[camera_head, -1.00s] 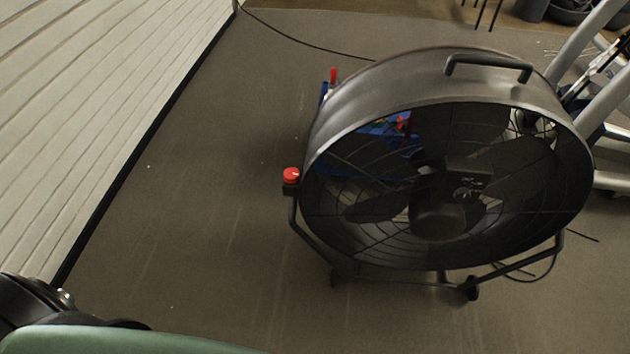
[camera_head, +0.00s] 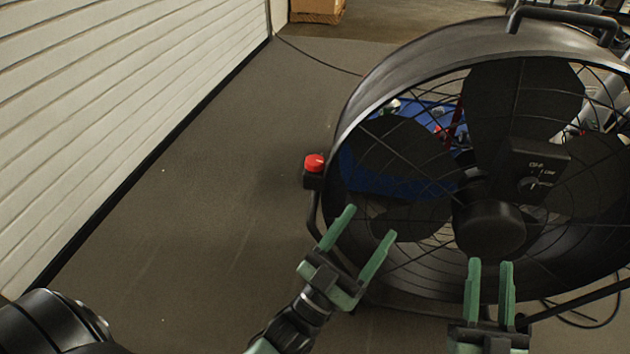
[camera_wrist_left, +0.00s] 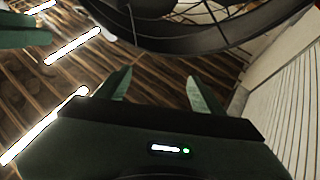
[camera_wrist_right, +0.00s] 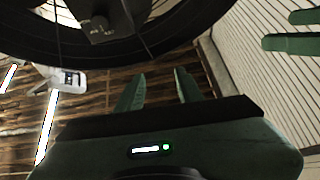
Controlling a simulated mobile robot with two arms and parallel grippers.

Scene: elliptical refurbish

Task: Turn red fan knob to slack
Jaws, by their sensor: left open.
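A red fan knob (camera_head: 315,163) with a small white mark sits on a black mount at the left side of the big black drum fan (camera_head: 400,65). My left gripper (camera_head: 371,221) is open and empty, below and to the right of the knob, clearly apart from it. Its two green fingers also show in the left wrist view (camera_wrist_left: 158,88). My right gripper (camera_head: 490,264) is further right, in front of the fan's lower part, with its fingers apart and nothing between them. It also shows in the right wrist view (camera_wrist_right: 158,85). I cannot read the knob's setting.
A dark dial (camera_head: 537,185) is on the fan's central box. A white slatted wall (camera_head: 130,90) runs along the left. The floor (camera_head: 200,220) between wall and fan is clear. A blue object (camera_head: 370,175) stands behind the fan. A cardboard box (camera_head: 318,8) is at the back.

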